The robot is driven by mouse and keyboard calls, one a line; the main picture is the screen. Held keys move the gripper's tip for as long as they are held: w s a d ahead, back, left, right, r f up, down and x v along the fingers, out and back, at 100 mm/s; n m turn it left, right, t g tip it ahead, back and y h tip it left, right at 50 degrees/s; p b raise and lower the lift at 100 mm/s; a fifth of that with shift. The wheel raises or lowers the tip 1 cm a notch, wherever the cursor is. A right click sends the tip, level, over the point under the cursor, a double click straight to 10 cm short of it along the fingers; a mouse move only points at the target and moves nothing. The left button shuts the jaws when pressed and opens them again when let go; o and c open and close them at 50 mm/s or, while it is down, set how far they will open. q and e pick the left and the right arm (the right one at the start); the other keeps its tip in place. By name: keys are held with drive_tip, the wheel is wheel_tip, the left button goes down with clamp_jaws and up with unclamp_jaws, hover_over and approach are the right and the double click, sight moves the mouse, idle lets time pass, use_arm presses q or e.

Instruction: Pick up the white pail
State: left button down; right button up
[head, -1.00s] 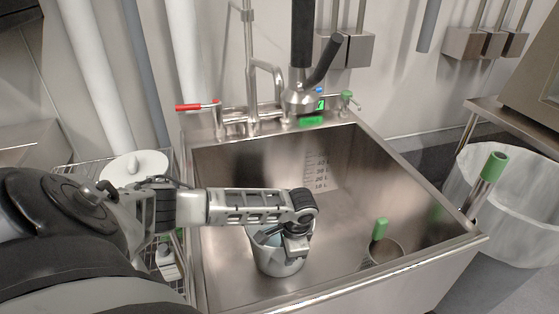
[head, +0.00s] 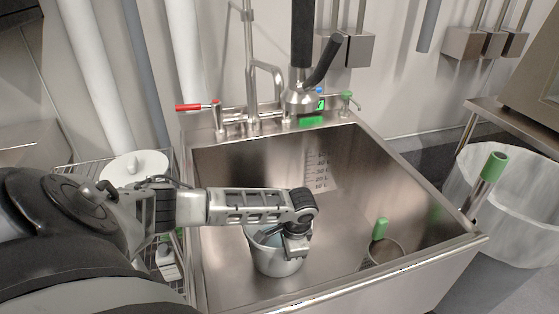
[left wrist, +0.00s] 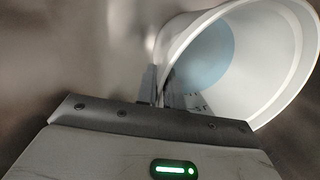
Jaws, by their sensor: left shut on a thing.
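The white pail (head: 277,266) stands in the steel sink, below my left arm. Its mouth faces up, and a bluish inside shows. My left gripper (head: 297,250) comes down over the pail's near right side. In the left wrist view, the gripper (left wrist: 168,88) is shut on the wall of the pail (left wrist: 290,50), with one finger outside and one inside the rim. The gripper's body hides part of the rim. My right gripper is in neither view.
The steel sink (head: 335,250) has tall walls around the pail. A faucet (head: 262,85) and a hanging black spray hose (head: 303,45) are at the back. A large bin (head: 520,205) stands at right.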

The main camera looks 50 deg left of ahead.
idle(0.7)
